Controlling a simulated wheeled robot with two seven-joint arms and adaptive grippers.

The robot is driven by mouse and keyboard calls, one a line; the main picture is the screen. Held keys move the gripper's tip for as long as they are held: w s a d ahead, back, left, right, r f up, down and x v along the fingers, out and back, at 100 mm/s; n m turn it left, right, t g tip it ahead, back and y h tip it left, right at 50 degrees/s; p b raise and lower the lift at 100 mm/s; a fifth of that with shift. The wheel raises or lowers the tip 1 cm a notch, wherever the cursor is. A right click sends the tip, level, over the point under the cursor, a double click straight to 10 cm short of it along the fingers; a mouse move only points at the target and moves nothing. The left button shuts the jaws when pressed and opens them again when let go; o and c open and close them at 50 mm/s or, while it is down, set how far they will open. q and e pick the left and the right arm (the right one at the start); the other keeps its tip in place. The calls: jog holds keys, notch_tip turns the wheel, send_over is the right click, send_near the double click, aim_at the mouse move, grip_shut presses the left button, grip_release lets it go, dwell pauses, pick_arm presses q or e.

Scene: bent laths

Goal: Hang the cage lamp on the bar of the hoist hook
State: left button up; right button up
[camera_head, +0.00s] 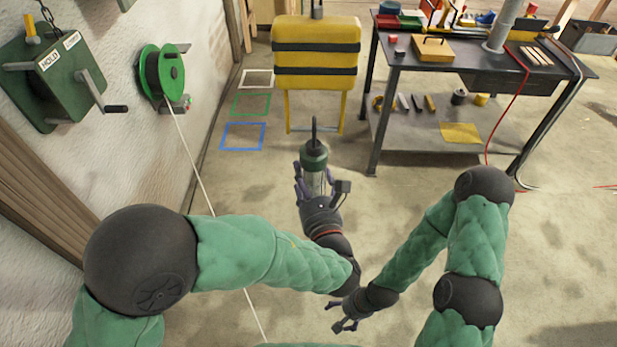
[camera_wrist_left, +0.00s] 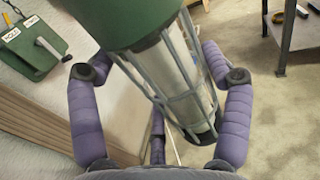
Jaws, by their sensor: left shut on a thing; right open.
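The cage lamp has a green cap (camera_head: 314,160), a dark hook standing up from it and a clear caged body. My left gripper (camera_head: 317,182) is shut on the lamp and holds it nearly upright. In the left wrist view the lamp's cage (camera_wrist_left: 178,75) lies between purple fingers. The hoist block (camera_head: 316,62) is yellow with black bands. Under it, a yellow frame ends in a low cross bar (camera_head: 328,131). The lamp's hook overlaps this bar in the head view; I cannot tell whether they touch. My right gripper (camera_head: 343,314) is open and empty, lower in the picture.
A dark workbench (camera_head: 430,72) with tools and boxes stands at the right. A green winch box (camera_head: 50,75) and a green cable reel (camera_head: 160,73) are on the left wall. A pale rope (camera_head: 190,146) runs down from the reel. Floor around the frame is clear.

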pick_arm(q)
jog(key=shift+f, duration=0.2)
jog(key=o, duration=1.6)
jog(key=shift+o, duration=0.2)
jog(key=shift+f, duration=0.1)
jog(key=shift+s, duration=0.1)
jog(key=v, duration=1.1)
jog(key=shift+s, duration=0.4)
jog(key=shift+d, duration=0.15)
